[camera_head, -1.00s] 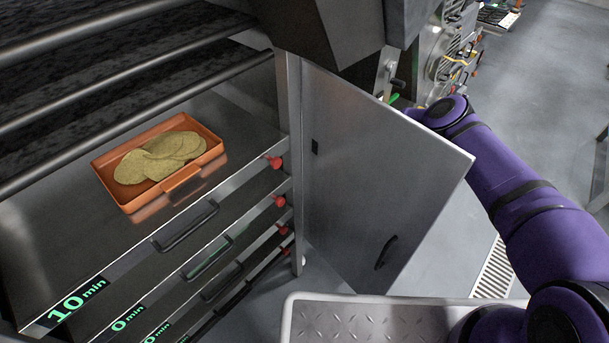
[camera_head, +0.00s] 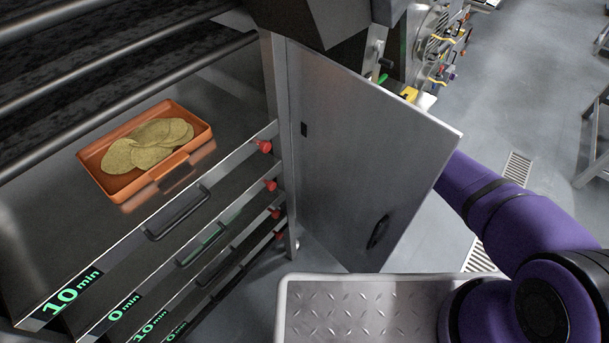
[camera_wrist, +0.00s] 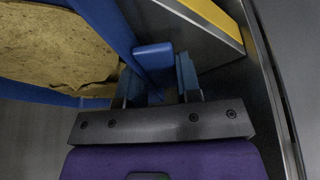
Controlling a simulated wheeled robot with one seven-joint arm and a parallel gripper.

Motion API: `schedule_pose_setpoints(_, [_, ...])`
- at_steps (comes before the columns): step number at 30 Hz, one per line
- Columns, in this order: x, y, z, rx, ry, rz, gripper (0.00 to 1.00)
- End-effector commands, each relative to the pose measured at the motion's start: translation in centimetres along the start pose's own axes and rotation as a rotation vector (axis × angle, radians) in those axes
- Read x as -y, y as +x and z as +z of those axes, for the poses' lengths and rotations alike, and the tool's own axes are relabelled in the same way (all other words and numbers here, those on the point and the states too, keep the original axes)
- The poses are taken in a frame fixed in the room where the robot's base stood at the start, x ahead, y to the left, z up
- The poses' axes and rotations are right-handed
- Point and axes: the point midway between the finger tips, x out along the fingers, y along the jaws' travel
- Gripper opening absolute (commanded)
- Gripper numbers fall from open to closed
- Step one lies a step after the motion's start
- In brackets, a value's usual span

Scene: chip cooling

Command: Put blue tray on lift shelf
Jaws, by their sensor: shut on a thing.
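The blue tray (camera_wrist: 106,22) shows in the wrist view with flat tan chips (camera_wrist: 60,48) inside it. My gripper (camera_wrist: 157,82) is shut on the blue block-like handle at the tray's side. Part of the tray is cut off by the picture's left and top edges. In the head view my gripper and the blue tray are hidden behind the open metal door. I cannot clearly make out the lift shelf; a metal surface with a yellow edge (camera_wrist: 214,18) is close to the tray at the upper right of the wrist view.
An orange tray (camera_head: 165,183) with chips lies on the top surface of the drawer rack at left. The open metal door (camera_head: 355,150) stands between the rack and my arm. A treaded metal plate (camera_head: 345,310) is at the bottom.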

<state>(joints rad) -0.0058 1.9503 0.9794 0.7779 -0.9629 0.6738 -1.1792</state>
Motion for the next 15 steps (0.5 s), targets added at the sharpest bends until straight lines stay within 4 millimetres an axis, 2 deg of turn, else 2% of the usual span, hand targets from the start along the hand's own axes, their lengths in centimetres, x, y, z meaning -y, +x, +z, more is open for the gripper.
schedule_pose_setpoints(11, [-0.08, 0.21, 0.07, 0.0, 0.0, 0.002, 0.0])
schedule_pose_setpoints(12, [-0.05, 0.3, 0.13, 0.0, 0.0, 0.001, 0.34])
schedule_pose_setpoints(15, [-0.05, 0.26, 0.12, 0.0, 0.0, 0.001, 0.57])
